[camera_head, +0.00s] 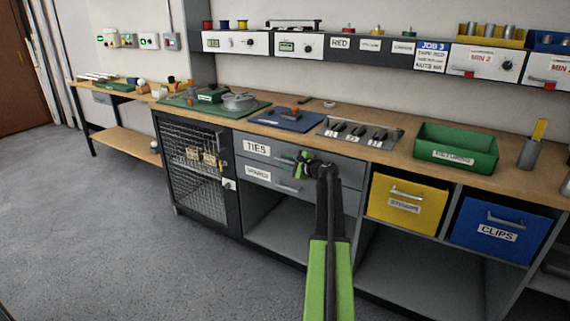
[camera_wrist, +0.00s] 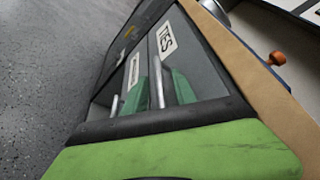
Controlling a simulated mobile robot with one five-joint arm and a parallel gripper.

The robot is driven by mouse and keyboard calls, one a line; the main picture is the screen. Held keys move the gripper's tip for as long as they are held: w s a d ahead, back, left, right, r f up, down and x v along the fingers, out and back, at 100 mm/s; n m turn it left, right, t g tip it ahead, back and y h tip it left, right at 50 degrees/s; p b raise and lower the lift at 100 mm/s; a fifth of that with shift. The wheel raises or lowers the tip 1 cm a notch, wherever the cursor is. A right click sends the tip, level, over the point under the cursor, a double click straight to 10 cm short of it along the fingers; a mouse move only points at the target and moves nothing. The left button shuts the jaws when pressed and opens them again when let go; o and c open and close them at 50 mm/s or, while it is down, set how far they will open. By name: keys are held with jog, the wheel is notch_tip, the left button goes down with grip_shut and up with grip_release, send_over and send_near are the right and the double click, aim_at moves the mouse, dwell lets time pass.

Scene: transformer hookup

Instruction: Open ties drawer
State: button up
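The ties drawer (camera_head: 262,148) is the upper grey drawer under the bench, labelled TIES, and its front looks flush and shut. In the wrist view, the TIES label (camera_wrist: 167,38) and the drawer's bar handle (camera_wrist: 157,82) show. My gripper (camera_head: 302,164) is in front of the right part of this drawer, close to the handle. In the wrist view, my gripper's two green fingers (camera_wrist: 161,90) stand apart, one on each side of the handle as seen. Whether they touch it cannot be told.
A second grey drawer (camera_head: 258,174) with its own handle lies just below. A mesh cabinet (camera_head: 192,160) stands left. A yellow bin (camera_head: 404,203) and a blue CLIPS bin (camera_head: 503,226) are right. The grey floor (camera_head: 115,210) in front is clear.

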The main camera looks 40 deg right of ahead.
grip_shut()
dwell(1.2)
